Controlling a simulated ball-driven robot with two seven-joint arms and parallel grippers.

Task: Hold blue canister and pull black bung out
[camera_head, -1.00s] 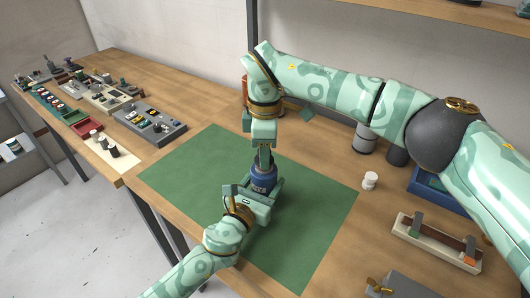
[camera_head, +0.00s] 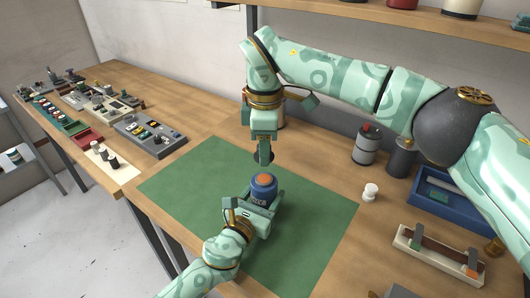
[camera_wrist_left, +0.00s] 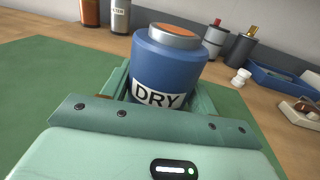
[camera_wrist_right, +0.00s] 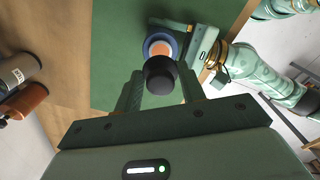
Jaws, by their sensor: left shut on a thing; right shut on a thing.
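The blue canister (camera_head: 263,189) with a "DRY" label stands upright on the green mat (camera_head: 190,185). My left gripper (camera_head: 262,205) is shut on its body; the canister (camera_wrist_left: 168,65) fills the middle of the left wrist view. Its top shows an orange centre inside a grey rim, with no bung in it. My right gripper (camera_head: 264,150) is above the canister, shut on the black bung (camera_wrist_right: 160,74). The bung also shows in the head view (camera_head: 264,158), apart from the canister, with a gap below it.
A white spool-like piece (camera_head: 370,192) stands right of the mat. Grey and dark canisters (camera_head: 365,146), a blue tray (camera_head: 440,198) and a cream rack (camera_head: 437,255) are at the right. Several small parts sit in trays at the far left. The mat around the canister is clear.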

